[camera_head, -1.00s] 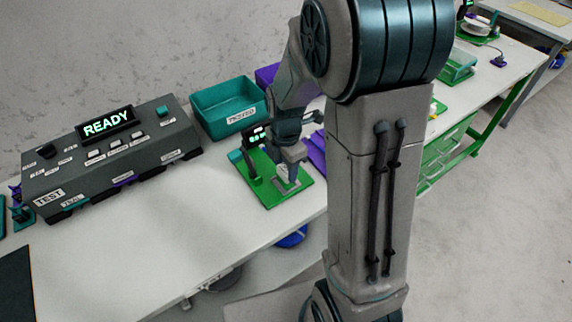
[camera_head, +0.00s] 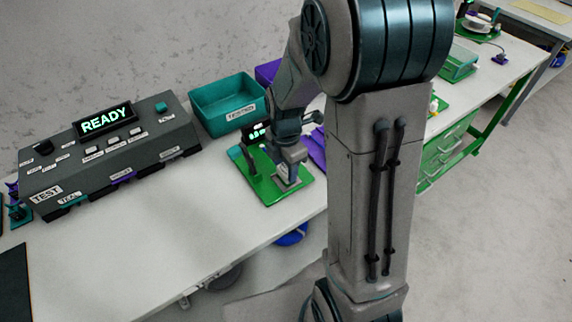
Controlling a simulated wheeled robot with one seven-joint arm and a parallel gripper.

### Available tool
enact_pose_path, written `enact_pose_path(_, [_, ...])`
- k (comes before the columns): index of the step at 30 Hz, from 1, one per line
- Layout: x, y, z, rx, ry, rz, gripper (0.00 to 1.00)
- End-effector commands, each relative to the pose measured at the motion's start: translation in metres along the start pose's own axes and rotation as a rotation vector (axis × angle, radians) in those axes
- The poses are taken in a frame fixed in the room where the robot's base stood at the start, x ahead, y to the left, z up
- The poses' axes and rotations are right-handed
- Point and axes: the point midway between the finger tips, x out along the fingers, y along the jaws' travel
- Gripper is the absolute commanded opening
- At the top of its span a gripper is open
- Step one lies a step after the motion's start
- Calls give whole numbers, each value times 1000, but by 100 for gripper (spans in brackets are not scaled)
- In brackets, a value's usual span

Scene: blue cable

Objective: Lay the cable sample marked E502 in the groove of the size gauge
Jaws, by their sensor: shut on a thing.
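The size gauge is a green plate (camera_head: 265,192) with a dark upright post and a small lit display (camera_head: 256,133), on the white table. The display's digits are too small to read surely. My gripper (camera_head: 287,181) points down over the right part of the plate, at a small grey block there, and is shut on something. The cable sample marked E502 cannot be made out; the fingers and the small scale hide what is between them. I cannot tell whether the gripper touches the gauge or whether anything lies in the groove.
A dark test box (camera_head: 110,160) with a READY display stands at the left. A teal bin (camera_head: 226,105) with a label stands behind the gauge, and a purple bin (camera_head: 267,72) is beside it. A purple item (camera_head: 316,150) lies right of the gauge.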

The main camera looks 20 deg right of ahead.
Motion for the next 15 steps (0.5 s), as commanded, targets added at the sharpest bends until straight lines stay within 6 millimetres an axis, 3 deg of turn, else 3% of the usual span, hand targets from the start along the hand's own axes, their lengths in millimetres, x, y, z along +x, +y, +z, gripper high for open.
enact_pose_path(15, [9, 0, 0, 0, 0, 0, 21])
